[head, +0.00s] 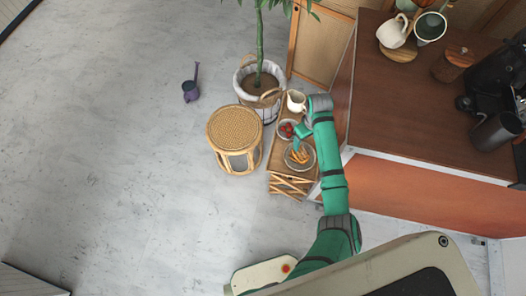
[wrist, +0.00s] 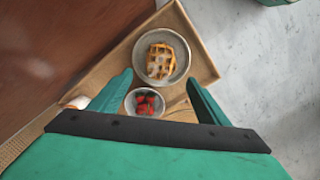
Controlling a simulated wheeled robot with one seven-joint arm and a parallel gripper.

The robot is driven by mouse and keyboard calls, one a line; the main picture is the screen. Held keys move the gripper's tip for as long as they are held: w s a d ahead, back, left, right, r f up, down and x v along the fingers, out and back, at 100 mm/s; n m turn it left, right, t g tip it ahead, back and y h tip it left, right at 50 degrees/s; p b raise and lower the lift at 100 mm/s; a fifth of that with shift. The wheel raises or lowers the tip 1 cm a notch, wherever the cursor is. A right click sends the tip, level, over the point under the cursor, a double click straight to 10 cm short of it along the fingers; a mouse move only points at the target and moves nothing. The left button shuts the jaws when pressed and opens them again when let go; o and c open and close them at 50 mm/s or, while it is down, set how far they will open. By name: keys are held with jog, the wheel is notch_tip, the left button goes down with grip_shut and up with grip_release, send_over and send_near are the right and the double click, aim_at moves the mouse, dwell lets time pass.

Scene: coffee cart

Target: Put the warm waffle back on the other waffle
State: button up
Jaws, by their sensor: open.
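A round grey plate (wrist: 182,72) holds a golden waffle (wrist: 160,62) with a pale topping in the wrist view. I cannot tell whether this is one waffle or two stacked, or which is warm. In the head view the plate (head: 289,160) and the waffle (head: 300,156) are at the near end of the small wooden table. My gripper (wrist: 158,84) is open and empty. It hangs over the table with its fingers spread, above the bowl side of the plate. In the head view my gripper (head: 302,133) is small and partly hidden by my arm.
A bowl of strawberries (wrist: 146,103) sits next to the plate on the small table (wrist: 203,65). A white jug (head: 296,100) stands at its far end. A woven stool (head: 235,127) is left, a potted plant (head: 259,80) behind, and the brown counter (head: 400,115) right.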

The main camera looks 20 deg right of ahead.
jog(key=w+a+t+y, duration=0.1)
jog(key=w+a+t, duration=0.35)
jog(key=a, duration=1.05)
jog(key=w+a+t+y, duration=0.2)
jog(key=w+a, duration=0.5)
jog(key=a, duration=0.7)
jog(key=s+a+r+m+t, duration=0.3)
jog(key=a, duration=0.6)
jog(key=s+a+r+m+t+h, duration=0.1)
jog(key=s+r+t, duration=0.1)
jog(key=s, duration=0.8)
jog(key=s+a+r+m+t+h, duration=0.1)
jog(key=s+a+r+m+h, duration=0.1)
jog(key=s, duration=0.8)
jog(key=s+d+r+n+t, duration=0.1)
jog(key=s+d+r, duration=0.3)
jog(key=s+r, duration=0.3)
jog(key=s+d+r+n+t, duration=0.2)
jog(key=s+d+r, duration=0.3)
jog(key=s+r, duration=0.3)
jog(key=shift+f+v, duration=0.25)
jog(key=shift+v, duration=0.8)
